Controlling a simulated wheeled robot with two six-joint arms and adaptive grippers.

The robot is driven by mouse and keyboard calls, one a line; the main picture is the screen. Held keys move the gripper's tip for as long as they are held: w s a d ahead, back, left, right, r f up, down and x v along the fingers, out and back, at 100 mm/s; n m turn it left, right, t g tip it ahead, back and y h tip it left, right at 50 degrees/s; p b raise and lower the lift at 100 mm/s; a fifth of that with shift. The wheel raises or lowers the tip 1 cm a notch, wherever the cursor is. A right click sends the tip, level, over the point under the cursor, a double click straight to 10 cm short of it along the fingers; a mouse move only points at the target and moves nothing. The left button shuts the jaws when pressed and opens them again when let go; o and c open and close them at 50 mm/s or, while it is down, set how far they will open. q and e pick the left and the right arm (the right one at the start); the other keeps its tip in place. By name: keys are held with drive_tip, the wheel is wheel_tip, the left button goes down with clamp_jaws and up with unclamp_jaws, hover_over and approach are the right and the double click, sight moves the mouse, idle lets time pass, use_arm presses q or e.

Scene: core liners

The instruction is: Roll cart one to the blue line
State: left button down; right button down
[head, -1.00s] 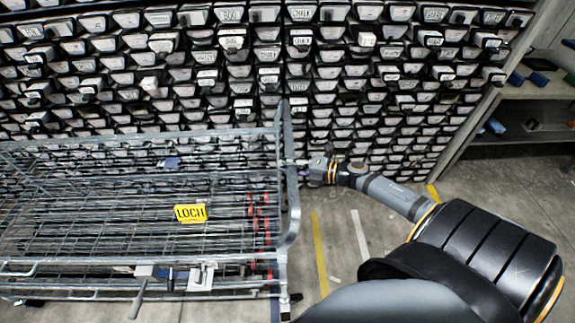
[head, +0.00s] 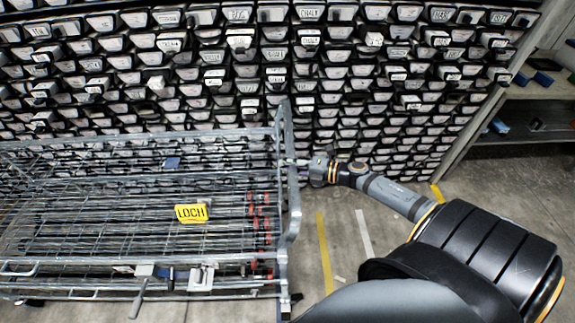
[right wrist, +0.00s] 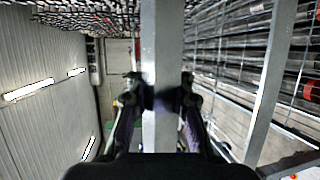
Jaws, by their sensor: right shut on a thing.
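The right wrist view shows the post (right wrist: 162,40) between the two fingers (right wrist: 161,96). My left gripper is out of view. No blue line shows on the visible floor.
A tall rack of labelled core liners (head: 350,80) stands close behind the cart. A yellow line (head: 325,252) and a white line (head: 364,233) mark the concrete floor to the cart's right. A shelf unit (head: 530,105) stands at far right. Some floor between is clear.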

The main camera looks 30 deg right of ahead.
drive_tip(key=shift+w+a+r, duration=0.35)
drive_tip(key=shift+w+a, duration=0.2)
drive_tip(key=shift+a, duration=0.2)
drive_tip(key=c, duration=1.4)
unclamp_jaws()
drive_tip(key=shift+c, duration=0.2)
drive_tip(key=o, duration=0.3)
drive_tip(key=shift+s, duration=0.2)
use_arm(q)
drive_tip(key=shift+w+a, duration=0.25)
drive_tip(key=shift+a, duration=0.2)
use_arm(e)
drive_tip(key=shift+d+f, duration=0.15)
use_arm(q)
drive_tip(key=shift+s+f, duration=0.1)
use_arm(e)
drive_tip(key=v, duration=0.7)
drive_tip(key=shift+s, duration=0.2)
